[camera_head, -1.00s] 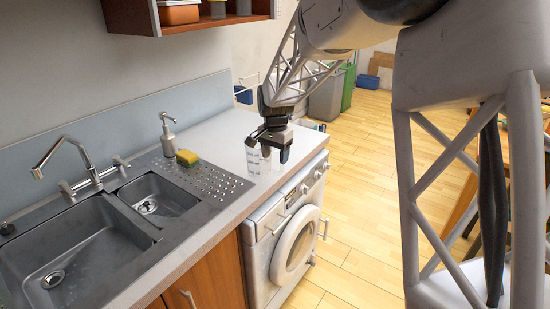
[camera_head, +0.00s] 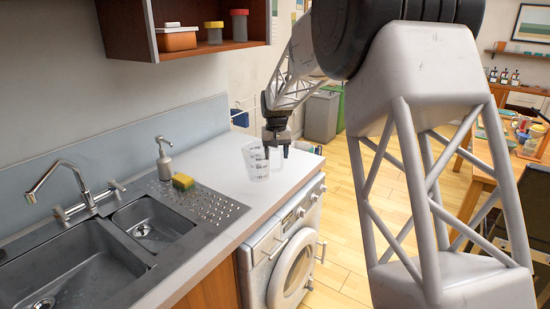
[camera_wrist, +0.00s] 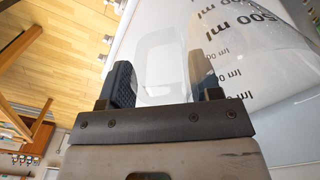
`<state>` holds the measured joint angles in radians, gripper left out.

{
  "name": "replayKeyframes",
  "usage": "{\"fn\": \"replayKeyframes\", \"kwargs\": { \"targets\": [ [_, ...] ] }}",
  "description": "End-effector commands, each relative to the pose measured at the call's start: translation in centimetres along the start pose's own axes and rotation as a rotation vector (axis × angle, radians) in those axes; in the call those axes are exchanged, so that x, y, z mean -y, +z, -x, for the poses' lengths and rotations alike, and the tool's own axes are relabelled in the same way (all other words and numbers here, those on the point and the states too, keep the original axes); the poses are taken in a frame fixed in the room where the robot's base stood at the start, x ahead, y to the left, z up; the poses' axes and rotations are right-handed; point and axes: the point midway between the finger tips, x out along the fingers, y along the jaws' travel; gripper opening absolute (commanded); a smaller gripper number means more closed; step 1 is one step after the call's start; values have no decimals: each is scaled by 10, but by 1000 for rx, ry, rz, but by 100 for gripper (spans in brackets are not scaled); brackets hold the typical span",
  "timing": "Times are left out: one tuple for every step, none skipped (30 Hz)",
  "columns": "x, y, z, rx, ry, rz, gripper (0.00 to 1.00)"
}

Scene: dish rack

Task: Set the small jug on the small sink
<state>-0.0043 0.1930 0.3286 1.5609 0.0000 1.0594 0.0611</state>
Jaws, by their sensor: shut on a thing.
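The small jug (camera_head: 255,161) is a clear measuring jug with dark volume marks, held above the white counter right of the drainboard. In the wrist view its marked wall (camera_wrist: 235,50) fills the upper right. My gripper (camera_head: 277,156) is shut on the jug's handle; the handle also shows between the fingers (camera_wrist: 160,75) in the wrist view. The jug looks slightly tilted.
The tap (camera_head: 62,188) rises behind the basins. The large sink (camera_head: 65,270) is at left. A wall shelf (camera_head: 190,45) hangs above.

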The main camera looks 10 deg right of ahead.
Motion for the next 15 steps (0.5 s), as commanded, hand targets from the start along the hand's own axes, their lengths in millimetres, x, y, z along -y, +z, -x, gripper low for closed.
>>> {"fn": "replayKeyframes", "kwargs": {
  "targets": [
    [-1,-3,1,-1,0,15,18],
    [-2,-5,1,-1,0,23,18],
    [-2,-7,2,-2,0,34,18],
    [-3,-8,2,-2,0,43,18],
    [-3,-9,2,-2,0,50,18],
    [-3,-11,2,-1,0,60,18],
    [1,-10,2,-1,0,55,18],
    [4,-9,1,-1,-1,50,18],
    [8,-9,1,-2,-1,45,18],
    [10,-8,0,-2,-1,40,18],
    [12,-8,0,-2,-1,35,18],
    [16,-8,-1,-2,-2,28,18],
    [19,-7,-2,-2,-2,23,18],
    [22,-7,-2,-2,-2,17,18],
    [26,-6,-3,-2,-2,10,18]
  ]
}}
